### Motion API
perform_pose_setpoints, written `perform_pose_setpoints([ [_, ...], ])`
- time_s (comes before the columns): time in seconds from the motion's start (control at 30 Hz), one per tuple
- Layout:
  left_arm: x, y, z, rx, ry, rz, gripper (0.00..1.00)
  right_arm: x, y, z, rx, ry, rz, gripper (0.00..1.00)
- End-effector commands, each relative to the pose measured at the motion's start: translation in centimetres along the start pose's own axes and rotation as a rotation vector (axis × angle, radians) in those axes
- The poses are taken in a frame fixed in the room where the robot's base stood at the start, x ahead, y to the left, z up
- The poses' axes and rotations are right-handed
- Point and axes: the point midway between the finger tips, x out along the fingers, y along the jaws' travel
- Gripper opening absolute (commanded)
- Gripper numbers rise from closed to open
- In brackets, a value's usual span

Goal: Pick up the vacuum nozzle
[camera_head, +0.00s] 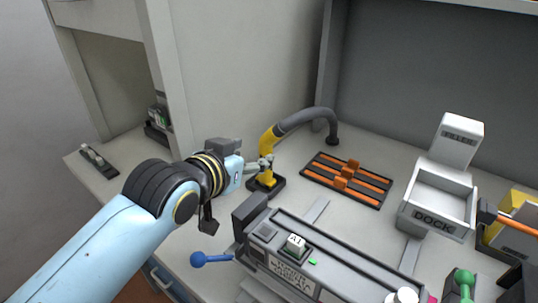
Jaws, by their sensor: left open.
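The vacuum nozzle (268,145) is yellow and stands upright in a dark base on the bench. A thick grey hose runs from its top over to the back of the bench. My left gripper (268,163) is at the nozzle's lower body, its small fingers next to the yellow part. The gripper is open. Whether the fingers touch the nozzle, I cannot tell. My left arm comes in from the lower left. My right gripper is not in view.
A grey machine (330,262) with a block marked A1 stands in front. A black tray (318,183) with orange strips lies right of the nozzle. A white dock (432,212) stands farther right. A blue ball-ended lever (198,259) sticks out near the front edge. A cabinet wall rises at left.

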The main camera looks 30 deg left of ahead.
Motion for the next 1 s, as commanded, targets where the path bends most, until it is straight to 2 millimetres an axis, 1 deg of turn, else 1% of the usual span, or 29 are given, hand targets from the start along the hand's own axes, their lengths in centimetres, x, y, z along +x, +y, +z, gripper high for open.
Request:
perform_pose_setpoints([
  [0.03,0.5,0.0,1.2,0.000,-0.004,0.000,0.56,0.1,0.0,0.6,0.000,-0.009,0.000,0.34],
  [0.13,1.2,0.0,2.8,0.000,-0.002,0.000,0.56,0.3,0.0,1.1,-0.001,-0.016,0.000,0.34],
  [0.23,2.3,0.0,2.6,0.000,0.004,0.000,0.56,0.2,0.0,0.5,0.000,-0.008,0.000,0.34],
  [0.37,3.1,0.0,2.6,0.000,0.002,0.000,0.56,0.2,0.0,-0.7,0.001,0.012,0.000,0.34],
  [0.47,4.4,0.0,2.5,0.000,0.002,0.000,0.56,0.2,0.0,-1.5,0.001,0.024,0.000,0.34],
  [0.6,6.9,0.0,2.5,0.000,0.003,0.000,0.56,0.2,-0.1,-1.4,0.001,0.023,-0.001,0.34],
  [0.7,8.1,0.0,2.6,0.001,0.001,0.000,0.56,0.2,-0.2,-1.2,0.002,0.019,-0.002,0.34],
  [0.8,8.6,0.0,2.6,0.000,0.001,0.000,0.56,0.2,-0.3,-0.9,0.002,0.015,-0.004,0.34],
  [1.0,8.6,0.0,2.6,0.000,0.001,0.000,0.56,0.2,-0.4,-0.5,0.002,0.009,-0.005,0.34],
])
